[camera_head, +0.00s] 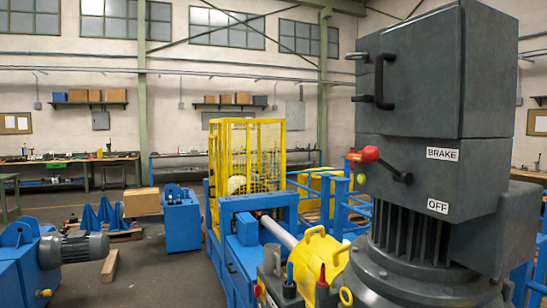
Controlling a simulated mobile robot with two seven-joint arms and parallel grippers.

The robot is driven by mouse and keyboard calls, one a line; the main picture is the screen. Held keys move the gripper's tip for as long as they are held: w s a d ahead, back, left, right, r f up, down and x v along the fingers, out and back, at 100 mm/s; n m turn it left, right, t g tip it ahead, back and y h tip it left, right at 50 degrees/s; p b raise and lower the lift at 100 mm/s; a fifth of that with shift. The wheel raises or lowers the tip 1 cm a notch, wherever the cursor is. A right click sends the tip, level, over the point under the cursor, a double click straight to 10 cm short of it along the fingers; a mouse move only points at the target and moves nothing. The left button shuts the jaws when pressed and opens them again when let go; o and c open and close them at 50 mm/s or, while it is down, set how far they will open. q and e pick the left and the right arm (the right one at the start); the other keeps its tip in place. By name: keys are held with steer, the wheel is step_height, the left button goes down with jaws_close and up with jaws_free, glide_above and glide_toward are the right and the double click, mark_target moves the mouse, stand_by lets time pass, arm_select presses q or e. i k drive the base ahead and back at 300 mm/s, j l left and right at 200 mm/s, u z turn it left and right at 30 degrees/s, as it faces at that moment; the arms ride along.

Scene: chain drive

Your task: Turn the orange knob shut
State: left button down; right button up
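A red-orange ball knob (370,154) sits on the end of a short black lever (394,171) on the dark grey motor housing (440,75) at the right. The lever slants from the knob down to the right. A "BRAKE" label (442,154) is to the right of the lever and an "OFF" label (438,206) is below it. Neither of my grippers is in view.
A yellow guard cage (259,160) and a blue machine frame (240,262) with a pale shaft (278,231) stand in the middle. A yellow cover (320,250) is beside the motor. A grey motor (85,247) is at left. Open floor lies between.

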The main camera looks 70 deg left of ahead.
mark_target(357, 157)
steer(key=u, duration=1.6)
